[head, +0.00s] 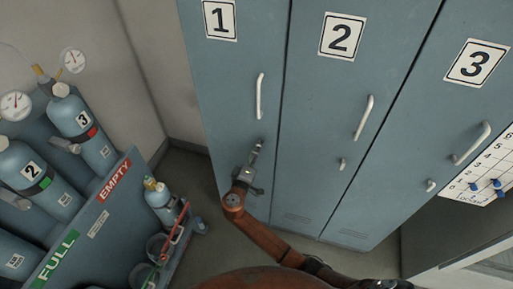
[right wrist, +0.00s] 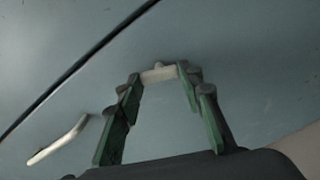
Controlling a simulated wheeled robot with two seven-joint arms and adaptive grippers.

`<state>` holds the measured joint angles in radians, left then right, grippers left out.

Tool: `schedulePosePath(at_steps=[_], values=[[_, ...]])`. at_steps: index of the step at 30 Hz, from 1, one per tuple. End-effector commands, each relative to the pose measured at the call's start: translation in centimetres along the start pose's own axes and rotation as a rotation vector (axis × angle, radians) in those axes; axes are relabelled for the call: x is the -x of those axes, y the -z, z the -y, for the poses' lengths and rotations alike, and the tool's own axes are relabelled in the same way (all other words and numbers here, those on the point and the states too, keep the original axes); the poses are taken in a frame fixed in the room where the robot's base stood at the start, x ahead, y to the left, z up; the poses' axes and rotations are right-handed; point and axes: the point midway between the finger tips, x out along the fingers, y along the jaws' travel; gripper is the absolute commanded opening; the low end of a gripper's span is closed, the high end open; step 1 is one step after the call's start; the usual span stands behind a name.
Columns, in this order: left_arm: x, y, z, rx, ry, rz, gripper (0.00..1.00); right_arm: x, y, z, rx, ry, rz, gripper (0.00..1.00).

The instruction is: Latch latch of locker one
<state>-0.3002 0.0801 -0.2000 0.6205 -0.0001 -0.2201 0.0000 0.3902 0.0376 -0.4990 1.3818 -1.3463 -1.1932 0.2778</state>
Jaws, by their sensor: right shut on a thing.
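Locker one (head: 226,75) is a blue-grey door marked 1, with a long white handle (head: 260,96). My right gripper (head: 257,146) is at the lower part of this door, below the handle. In the right wrist view its green-padded fingers (right wrist: 162,75) are shut on the small pale latch (right wrist: 158,74), which lies between the fingertips against the door. In the head view the gripper hides the latch. The door looks flush with its neighbour. My left gripper is not in view.
Lockers two (head: 340,85) and three (head: 455,110) stand to the right, each with a handle and small latch. A rack (head: 95,225) with numbered gas cylinders stands at the left, and a small cylinder (head: 160,198) sits beside it. Bare floor shows between rack and lockers.

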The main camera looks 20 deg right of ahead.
Motion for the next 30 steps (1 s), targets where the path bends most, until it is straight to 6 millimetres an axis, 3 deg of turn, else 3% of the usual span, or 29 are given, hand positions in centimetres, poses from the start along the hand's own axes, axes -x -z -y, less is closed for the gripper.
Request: schedulePosePath(at_steps=[13,30], values=[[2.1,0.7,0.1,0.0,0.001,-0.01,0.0,0.0,0.4,-0.2,0.292,-0.004,-0.007,0.1],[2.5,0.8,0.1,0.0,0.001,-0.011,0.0,0.0,0.3,-0.1,0.367,-0.005,-0.007,0.1]])
